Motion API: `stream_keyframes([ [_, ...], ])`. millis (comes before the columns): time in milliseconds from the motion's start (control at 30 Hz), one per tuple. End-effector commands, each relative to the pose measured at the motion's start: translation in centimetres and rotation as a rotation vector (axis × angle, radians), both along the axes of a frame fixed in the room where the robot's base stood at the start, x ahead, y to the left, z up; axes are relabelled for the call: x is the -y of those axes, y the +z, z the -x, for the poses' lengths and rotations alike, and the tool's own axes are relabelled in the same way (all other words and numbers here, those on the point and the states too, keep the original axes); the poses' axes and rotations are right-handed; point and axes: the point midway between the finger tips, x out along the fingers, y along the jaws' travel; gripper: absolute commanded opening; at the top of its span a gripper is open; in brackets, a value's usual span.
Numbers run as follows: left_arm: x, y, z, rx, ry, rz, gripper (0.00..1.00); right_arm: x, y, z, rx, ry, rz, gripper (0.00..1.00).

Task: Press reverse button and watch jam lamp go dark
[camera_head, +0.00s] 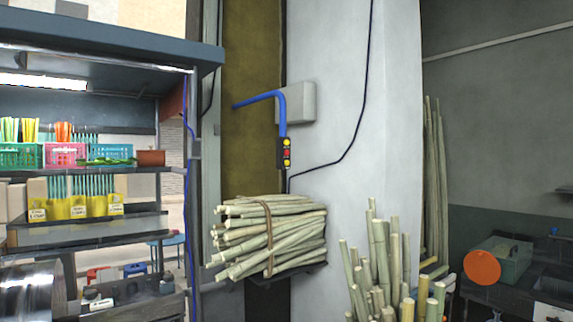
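A small dark control box (284,153) hangs at the end of a blue arm (262,99) in front of the pale pillar. It carries a red button between yellow ones. No marking tells me which of them is the reverse button. I cannot pick out a jam lamp in this view. Neither of my grippers is in view.
A bundle of tied cane (268,235) sits on a stand below the control box. Loose upright canes (377,262) stand to its right. A shelf unit (90,172) with coloured baskets fills the left. An orange disc (482,268) and green crate (503,257) are at right.

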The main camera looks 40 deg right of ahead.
Motion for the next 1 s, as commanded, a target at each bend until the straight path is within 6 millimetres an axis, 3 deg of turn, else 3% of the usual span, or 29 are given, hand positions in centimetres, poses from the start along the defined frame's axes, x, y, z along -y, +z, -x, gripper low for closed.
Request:
stream_keyframes([
  [133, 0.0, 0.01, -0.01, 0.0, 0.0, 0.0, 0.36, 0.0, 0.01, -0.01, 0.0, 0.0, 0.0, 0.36],
  [400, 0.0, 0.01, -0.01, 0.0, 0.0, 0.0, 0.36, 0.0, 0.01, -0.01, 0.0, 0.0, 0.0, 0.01],
  [1000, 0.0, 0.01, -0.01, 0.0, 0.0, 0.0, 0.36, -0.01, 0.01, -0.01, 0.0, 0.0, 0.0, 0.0],
])
